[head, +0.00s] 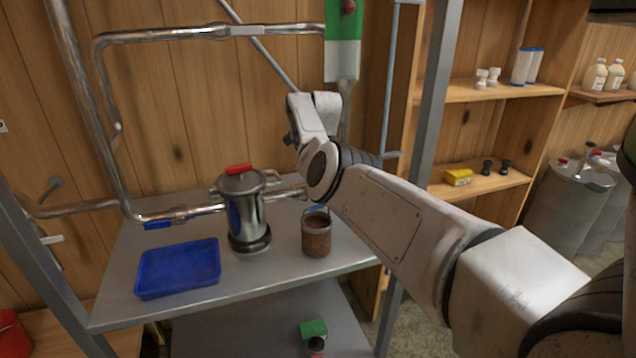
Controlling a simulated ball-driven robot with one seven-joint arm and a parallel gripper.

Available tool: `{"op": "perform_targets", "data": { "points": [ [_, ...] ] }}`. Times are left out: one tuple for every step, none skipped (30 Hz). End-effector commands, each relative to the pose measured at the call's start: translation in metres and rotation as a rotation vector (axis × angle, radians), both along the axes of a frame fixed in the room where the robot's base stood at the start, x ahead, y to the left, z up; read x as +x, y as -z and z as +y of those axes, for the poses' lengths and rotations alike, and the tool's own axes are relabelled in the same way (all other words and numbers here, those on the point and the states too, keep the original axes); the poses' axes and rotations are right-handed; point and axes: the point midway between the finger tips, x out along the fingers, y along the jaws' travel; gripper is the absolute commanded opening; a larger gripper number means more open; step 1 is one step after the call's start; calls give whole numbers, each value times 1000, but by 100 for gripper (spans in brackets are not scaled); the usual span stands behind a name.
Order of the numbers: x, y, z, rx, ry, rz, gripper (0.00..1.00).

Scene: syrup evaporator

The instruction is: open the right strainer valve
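A metal strainer canister (246,212) with a red latch on its lid stands upright on the grey shelf. A blue valve handle (317,209) shows on the pipe to its right, just above a rusty pot and partly hidden by my arm. Another blue handle (158,225) is on the pipe to the left of the strainer. I cannot tell from this view whether the right valve is open or shut. The end of my arm is raised above and behind the right handle, apart from it in the picture. My gripper's fingers cannot be made out.
A blue tray (178,268) and a rusty pot (316,236) stand on the shelf. Metal pipes (112,120) run along the wooden wall. A grey frame post (436,90) rises behind my arm. Wooden shelves (490,91) with bottles are at the right.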

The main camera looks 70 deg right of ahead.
Motion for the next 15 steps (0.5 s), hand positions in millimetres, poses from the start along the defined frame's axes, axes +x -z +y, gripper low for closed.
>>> {"op": "perform_targets", "data": {
  "points": [
    [1,0,0,6,0,-9,0],
    [1,0,0,10,0,-14,0],
    [1,0,0,14,-1,-18,0],
    [1,0,0,17,-1,-21,0],
    [1,0,-1,19,-1,-24,0],
    [1,0,-1,20,-1,-25,0],
    [1,0,0,21,-1,-27,0],
    [1,0,-1,22,-1,-27,0],
    [1,1,-1,22,-1,-28,0],
    [1,1,-1,23,-1,-29,0],
    [1,1,-1,23,-1,-29,0],
    [1,1,-1,23,-1,-29,0],
    [1,1,-1,23,-1,-29,0],
    [1,1,-1,24,-1,-28,0],
    [1,1,-1,23,-1,-27,0]
  ]
}}
